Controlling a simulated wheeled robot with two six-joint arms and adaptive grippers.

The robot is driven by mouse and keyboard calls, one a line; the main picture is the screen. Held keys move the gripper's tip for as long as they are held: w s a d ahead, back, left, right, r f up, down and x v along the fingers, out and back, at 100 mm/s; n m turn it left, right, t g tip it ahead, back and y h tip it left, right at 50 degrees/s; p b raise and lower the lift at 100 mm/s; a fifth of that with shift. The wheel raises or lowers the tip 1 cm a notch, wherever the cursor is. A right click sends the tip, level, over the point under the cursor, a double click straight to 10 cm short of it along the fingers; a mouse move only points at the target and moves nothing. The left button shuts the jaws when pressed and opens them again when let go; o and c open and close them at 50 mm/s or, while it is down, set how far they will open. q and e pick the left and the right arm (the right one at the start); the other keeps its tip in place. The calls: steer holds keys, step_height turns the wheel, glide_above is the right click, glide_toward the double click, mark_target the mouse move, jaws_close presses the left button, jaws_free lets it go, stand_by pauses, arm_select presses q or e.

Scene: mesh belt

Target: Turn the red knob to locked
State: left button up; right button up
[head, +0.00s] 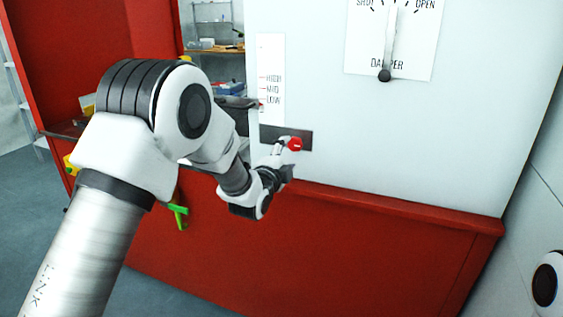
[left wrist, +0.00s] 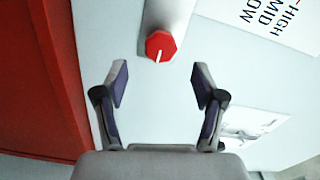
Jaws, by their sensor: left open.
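The red knob (head: 295,144) sits on a dark plate (head: 270,136) on the white panel, below the HIGH/MID/LOW scale. In the left wrist view the knob (left wrist: 160,46) is a red octagon with a white pointer line, on a grey strip. My left gripper (head: 284,158) is close to the knob in the head view. In the left wrist view my left gripper (left wrist: 160,85) is open, with its two fingers spread below the knob and nothing between them. No locked mark is readable near the knob. My right gripper is not in view.
The white HIGH/MID/LOW label (head: 271,85) is above the knob. A damper dial (head: 393,38) with a black-tipped pointer is at upper right. A red ledge (head: 400,207) runs below the panel. A green clamp-like thing (head: 178,214) hangs left of my wrist.

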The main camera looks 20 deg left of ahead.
arm_select(q)
steer(key=s, duration=0.4)
steer(key=shift+s, duration=0.4)
